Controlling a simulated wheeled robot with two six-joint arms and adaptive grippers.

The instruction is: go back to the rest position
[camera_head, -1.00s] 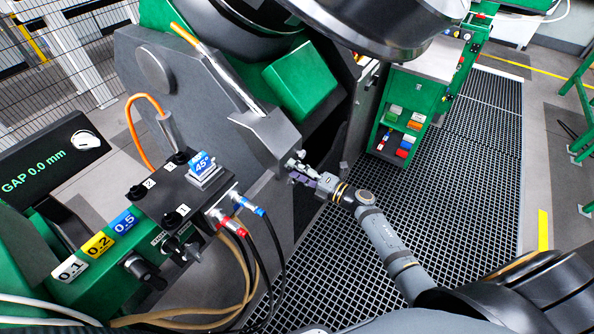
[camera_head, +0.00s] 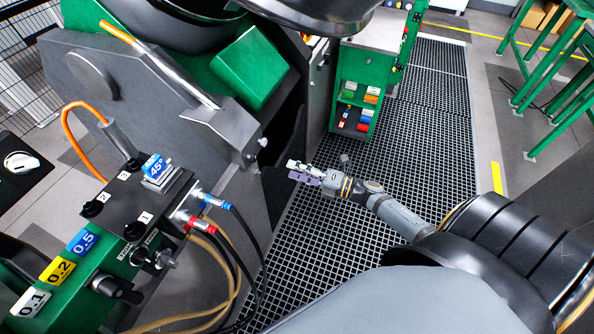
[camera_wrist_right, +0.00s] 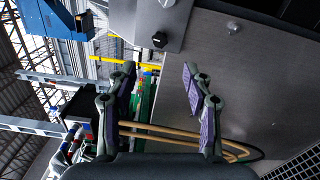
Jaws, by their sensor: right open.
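My right gripper (camera_head: 304,173) is in the middle of the head view, over the floor grating and just right of the grey machine housing. In the right wrist view its two purple-padded fingers (camera_wrist_right: 158,92) stand apart with nothing between them. A grey machine panel (camera_wrist_right: 245,80) fills the right of that view, behind the fingers. My right arm reaches in from the lower right of the head view. My left gripper is not in view.
The control box (camera_head: 135,200) with a blue 45° tag, hoses and 0.1, 0.2, 0.5 labels stands at left. A green shelf (camera_head: 352,110) with coloured boxes stands behind. The grating (camera_head: 425,130) right of the machine is clear. Green table legs (camera_head: 550,70) stand at upper right.

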